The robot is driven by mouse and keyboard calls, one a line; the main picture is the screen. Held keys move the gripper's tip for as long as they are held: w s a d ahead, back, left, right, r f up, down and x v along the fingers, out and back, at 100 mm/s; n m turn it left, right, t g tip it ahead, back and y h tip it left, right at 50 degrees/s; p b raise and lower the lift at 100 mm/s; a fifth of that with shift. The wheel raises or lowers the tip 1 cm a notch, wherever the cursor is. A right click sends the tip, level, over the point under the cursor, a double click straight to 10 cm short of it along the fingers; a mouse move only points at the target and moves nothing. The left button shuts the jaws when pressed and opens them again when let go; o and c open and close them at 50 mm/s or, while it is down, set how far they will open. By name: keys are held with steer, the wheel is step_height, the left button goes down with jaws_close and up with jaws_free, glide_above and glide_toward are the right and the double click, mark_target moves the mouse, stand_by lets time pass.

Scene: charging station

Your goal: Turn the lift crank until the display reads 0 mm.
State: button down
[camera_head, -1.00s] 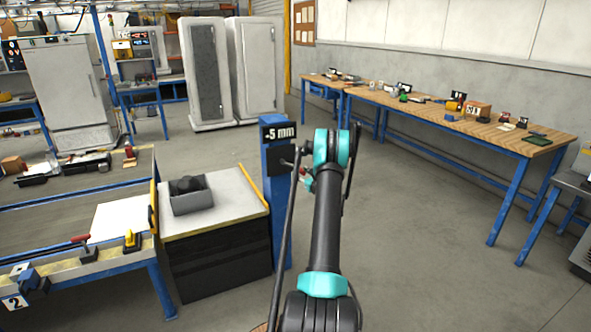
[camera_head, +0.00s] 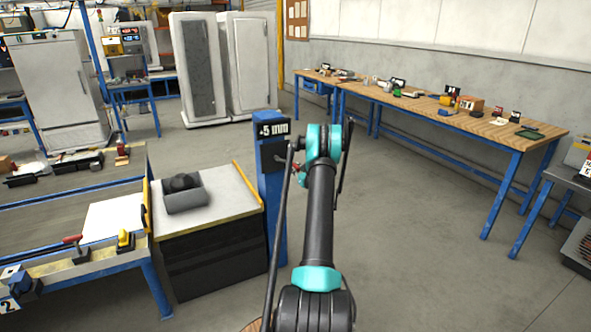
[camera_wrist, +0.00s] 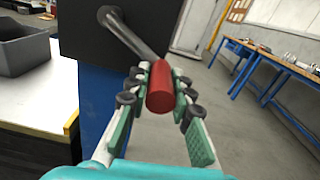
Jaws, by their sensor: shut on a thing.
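The blue post (camera_head: 272,205) stands right of the lift table (camera_head: 225,205). Its black display (camera_head: 273,130) reads 5 mm, with a sign that looks like a plus but is blurred. The lift crank's grey arm (camera_wrist: 132,36) runs from a dark box (camera_wrist: 82,35) on the post to a red handle (camera_wrist: 160,88). My gripper (camera_wrist: 158,78) is shut on this red handle, with a finger on each side. In the head view my gripper (camera_head: 298,168) is small beside the post, partly hidden by my arm.
A grey bin (camera_head: 186,200) with dark contents sits on the lift table. A workbench (camera_head: 95,262) adjoins it on the left. A long wooden bench (camera_head: 470,122) stands along the right wall. The floor between my arm and that bench is clear.

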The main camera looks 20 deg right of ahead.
steer(key=shift+f, duration=0.1)
steer(key=shift+a+f+m, duration=0.45)
steer(key=shift+f+m, duration=0.15)
steer(key=shift+m, duration=0.4)
steer(key=shift+a+f, duration=0.4)
steer(key=c, duration=1.3)
jaws_free()
steer(key=shift+s, duration=0.1)
steer(key=shift+s, duration=0.1)
steer(key=s, duration=1.1)
steer(key=shift+s+d, duration=0.2)
steer(key=shift+s, duration=0.2)
